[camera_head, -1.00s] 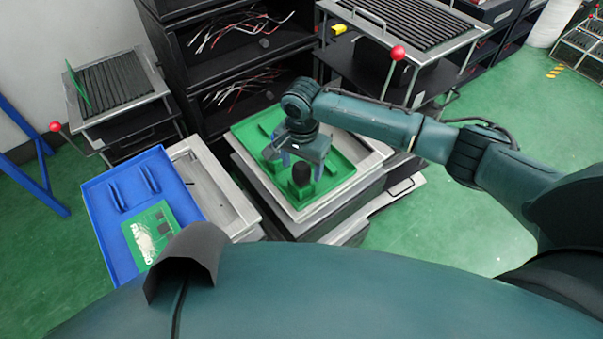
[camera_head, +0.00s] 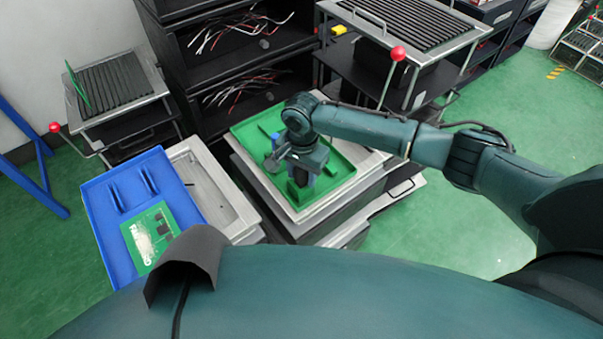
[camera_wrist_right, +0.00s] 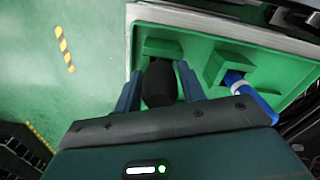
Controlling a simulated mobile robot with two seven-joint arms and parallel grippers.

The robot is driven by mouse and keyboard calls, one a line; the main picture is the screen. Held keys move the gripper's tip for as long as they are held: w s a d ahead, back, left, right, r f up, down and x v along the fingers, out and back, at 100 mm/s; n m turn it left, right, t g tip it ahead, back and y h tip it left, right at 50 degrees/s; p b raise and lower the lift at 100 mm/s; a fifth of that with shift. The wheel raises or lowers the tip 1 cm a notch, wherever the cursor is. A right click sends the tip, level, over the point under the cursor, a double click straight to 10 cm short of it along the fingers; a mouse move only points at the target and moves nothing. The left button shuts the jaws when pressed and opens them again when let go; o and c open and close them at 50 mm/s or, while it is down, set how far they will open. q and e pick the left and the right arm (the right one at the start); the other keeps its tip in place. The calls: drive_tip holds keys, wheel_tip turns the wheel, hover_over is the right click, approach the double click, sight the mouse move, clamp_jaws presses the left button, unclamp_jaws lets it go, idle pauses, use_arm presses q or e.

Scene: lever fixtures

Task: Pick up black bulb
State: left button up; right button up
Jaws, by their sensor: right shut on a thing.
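The black bulb (camera_wrist_right: 160,84) sits in a slot of the green tray and shows between my right gripper's two fingers in the right wrist view. My right gripper (camera_wrist_right: 161,92) is shut on it. In the head view my right gripper (camera_head: 304,186) is low over the near end of the green tray (camera_head: 245,135), and the gripper hides most of the bulb. My left gripper is not in view.
A blue-handled thing (camera_wrist_right: 240,84) stands in a neighbouring green holder, close to my right gripper. A blue tray (camera_head: 98,205) with a green circuit board (camera_head: 150,235) lies to the left. Red-knobbed lever fixtures stand behind, with one knob (camera_head: 398,53) near my arm.

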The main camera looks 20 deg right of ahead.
drive_tip(key=shift+c, duration=0.6)
drive_tip(key=shift+r, duration=0.15)
